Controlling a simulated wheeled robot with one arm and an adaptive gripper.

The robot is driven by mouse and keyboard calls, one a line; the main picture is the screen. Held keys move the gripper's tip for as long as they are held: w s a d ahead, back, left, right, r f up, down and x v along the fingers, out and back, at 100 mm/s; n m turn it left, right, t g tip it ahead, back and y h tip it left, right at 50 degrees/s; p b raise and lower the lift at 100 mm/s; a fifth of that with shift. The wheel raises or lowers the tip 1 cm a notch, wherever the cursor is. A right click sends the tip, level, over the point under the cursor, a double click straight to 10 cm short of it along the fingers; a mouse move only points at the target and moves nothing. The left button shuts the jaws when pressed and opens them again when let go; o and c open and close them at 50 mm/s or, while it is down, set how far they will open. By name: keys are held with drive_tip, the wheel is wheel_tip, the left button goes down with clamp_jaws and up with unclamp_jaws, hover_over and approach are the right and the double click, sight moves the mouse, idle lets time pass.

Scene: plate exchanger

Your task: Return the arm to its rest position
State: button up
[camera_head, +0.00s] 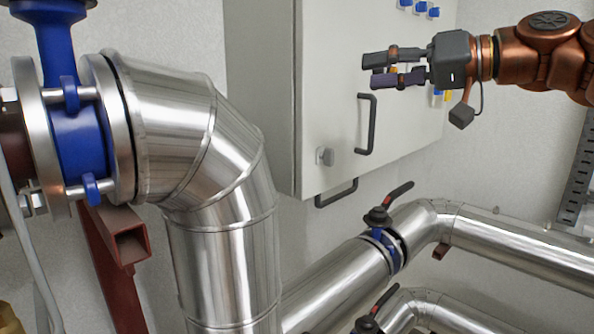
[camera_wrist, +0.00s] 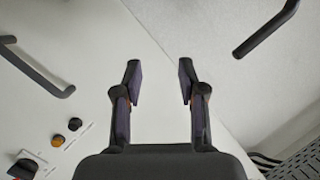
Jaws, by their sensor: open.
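My gripper (camera_head: 372,70) is at the upper right of the head view, in front of a white cabinet (camera_head: 330,60). Its two dark fingers point left and are apart, with nothing between them. My copper-coloured arm comes in from the right edge. In the wrist view my gripper (camera_wrist: 160,78) is open and empty, with the pale cabinet surface (camera_wrist: 90,50) behind the left finger and a grey wall behind the right one.
A large silver pipe elbow (camera_head: 200,140) with a blue valve (camera_head: 78,140) fills the left. The cabinet has a dark handle (camera_head: 372,125). Dark and orange knobs (camera_wrist: 58,140) show in the wrist view.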

drive_tip(key=s+a+f+m+g+h, duration=0.1)
drive_tip(key=s+a+f+g+h, duration=0.2)
drive_tip(key=f, duration=0.5)
drive_tip(key=s+a+f+h, duration=0.1)
drive_tip(key=s+a+f, duration=0.25)
drive_tip(key=f, duration=0.55)
drive_tip(key=s+a+f+m+g+h, duration=0.1)
drive_tip(key=s+a+f+g+h, duration=0.2)
drive_tip(key=f, duration=0.5)
drive_tip(key=s+d+f+m+g+h, duration=0.1)
drive_tip(key=s+d+f+h, duration=0.1)
drive_tip(key=s+d+f, duration=0.3)
drive_tip(key=s+d+f+m+g+h, duration=0.1)
drive_tip(key=s+d+f+h, duration=0.2)
drive_tip(key=s+f, duration=0.7)
drive_tip(key=s+d+f+g+h, duration=0.1)
drive_tip(key=s+d+f+h, duration=0.1)
drive_tip(key=s+d+f, duration=0.4)
wheel_tip(320, 180, down, 4)
drive_tip(key=shift+s+d+r+m, duration=0.1)
drive_tip(key=shift+s+d+m, duration=0.25)
drive_tip(key=shift+s, duration=0.35)
